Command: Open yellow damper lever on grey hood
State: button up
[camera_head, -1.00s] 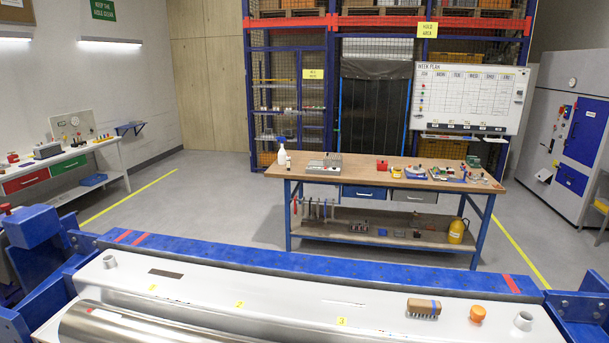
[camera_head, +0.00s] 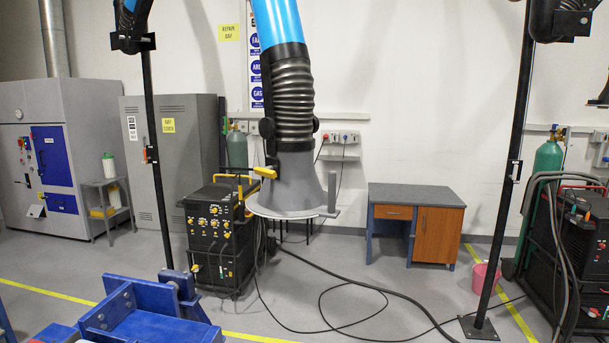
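The grey hood (camera_head: 290,190) hangs in the middle of the view at the end of a blue extraction hose with a ribbed dark section. The yellow damper lever (camera_head: 265,173) sticks out to the left from the hood's neck and looks roughly level. A grey handle (camera_head: 332,192) stands up at the hood's right rim. My gripper is not in view.
A black welding machine (camera_head: 218,240) stands behind and left of the hood. Cables (camera_head: 345,290) lie on the floor. A black post (camera_head: 503,190) rises on the right, and a blue steel frame (camera_head: 150,312) is at the lower left. A desk (camera_head: 415,220) stands behind.

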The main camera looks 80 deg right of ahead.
aim_at(268, 171)
jog(key=z, duration=2.05)
jog(key=i+l, duration=0.15)
jog(key=i, duration=0.15)
jog(key=z, duration=0.05)
